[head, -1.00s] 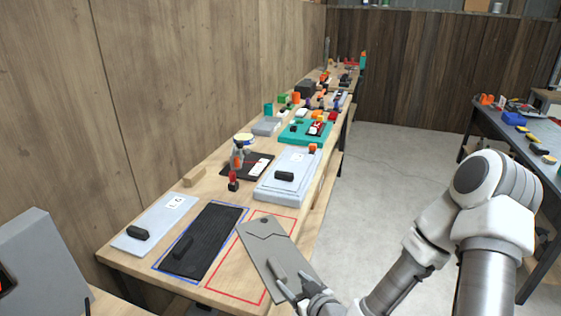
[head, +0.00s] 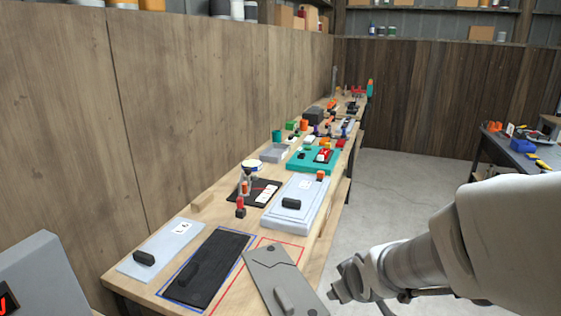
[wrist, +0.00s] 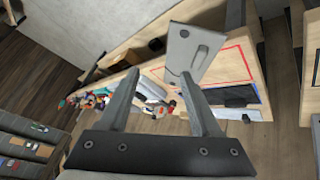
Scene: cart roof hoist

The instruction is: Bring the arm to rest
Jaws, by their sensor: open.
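A grey plate with a dark hole and a raised handle (head: 268,268) lies aslant over the red outline at the bench's near right end. Its lower right part reaches past the bench edge. In the wrist view the plate (wrist: 184,44) shows beyond the fingers. My gripper (head: 342,288) is to the right of the plate, beyond the bench edge. In the wrist view its two fingers (wrist: 159,76) are spread wide with nothing between them. The gripper appears apart from the plate's handle.
The wooden bench (head: 232,222) holds a black panel (head: 232,252) in a blue outline, a pale labelled panel (head: 172,242), and a stacked light-grey plate (head: 310,186). A teal tray (head: 297,162) stands farther back. The floor (head: 400,190) right of the bench is clear; a dark table (head: 500,147) stands far right.

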